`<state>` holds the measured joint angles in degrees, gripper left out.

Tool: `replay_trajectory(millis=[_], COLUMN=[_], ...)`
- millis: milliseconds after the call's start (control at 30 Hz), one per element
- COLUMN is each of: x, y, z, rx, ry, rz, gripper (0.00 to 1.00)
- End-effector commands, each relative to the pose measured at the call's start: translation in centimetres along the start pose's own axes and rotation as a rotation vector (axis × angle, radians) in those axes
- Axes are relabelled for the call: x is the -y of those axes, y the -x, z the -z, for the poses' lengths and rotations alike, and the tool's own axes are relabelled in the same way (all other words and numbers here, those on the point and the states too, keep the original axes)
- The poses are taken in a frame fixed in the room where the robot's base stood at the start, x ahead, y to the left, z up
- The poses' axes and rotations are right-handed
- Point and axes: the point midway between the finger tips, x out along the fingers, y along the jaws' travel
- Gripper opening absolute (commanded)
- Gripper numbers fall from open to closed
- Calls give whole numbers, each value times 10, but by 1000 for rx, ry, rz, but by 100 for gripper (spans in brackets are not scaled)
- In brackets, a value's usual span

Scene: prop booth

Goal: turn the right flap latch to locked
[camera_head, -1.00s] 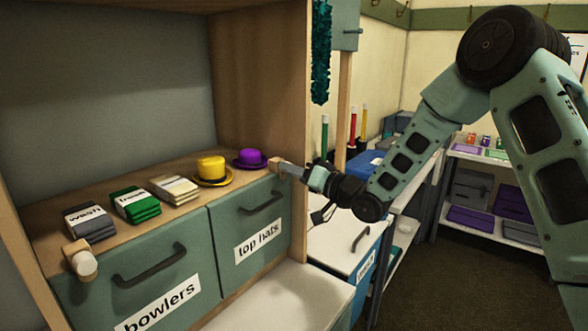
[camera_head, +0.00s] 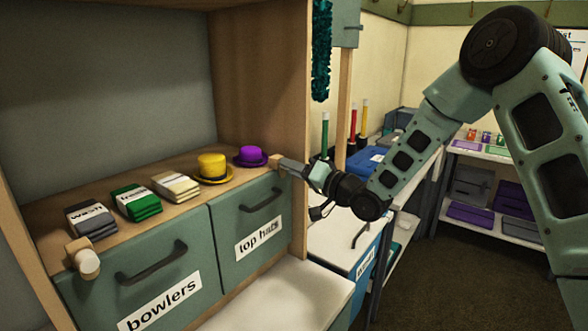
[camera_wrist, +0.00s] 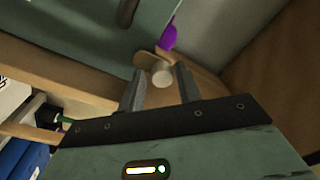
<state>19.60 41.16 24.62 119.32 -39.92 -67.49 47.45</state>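The right flap latch (camera_head: 275,160) is a small wooden turn-piece at the upper right corner of the "top hats" flap (camera_head: 230,236). The wrist view shows its wooden bar (camera_wrist: 145,60) and pale round knob (camera_wrist: 161,75). My gripper (camera_head: 286,167) is at this latch, coming from the right. In the wrist view my gripper (camera_wrist: 158,82) has its two fingers apart, with the knob in the gap near the fingertips. I cannot tell whether either finger touches it. The fingers partly hide the latch in the head view.
A left latch (camera_head: 83,258) sits by the "bowlers" flap (camera_head: 140,275). Folded cloths (camera_head: 135,203), a yellow hat (camera_head: 212,168) and a purple hat (camera_head: 250,156) stand on the shelf above. A wooden upright (camera_head: 299,215) is beside my gripper. A white surface (camera_head: 280,300) lies below.

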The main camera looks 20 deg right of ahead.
Motion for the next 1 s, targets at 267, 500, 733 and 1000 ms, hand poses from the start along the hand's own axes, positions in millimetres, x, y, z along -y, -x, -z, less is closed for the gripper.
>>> replay_trajectory(millis=[267,500,733,1000], x=[0,-2,-2,-2], y=[1,33,87,145], z=[1,0,0,0], rx=[-2,-3,-4,-3], ry=[2,3,3,2], rz=[1,-1,-3,-2], gripper=[34,34,34,34])
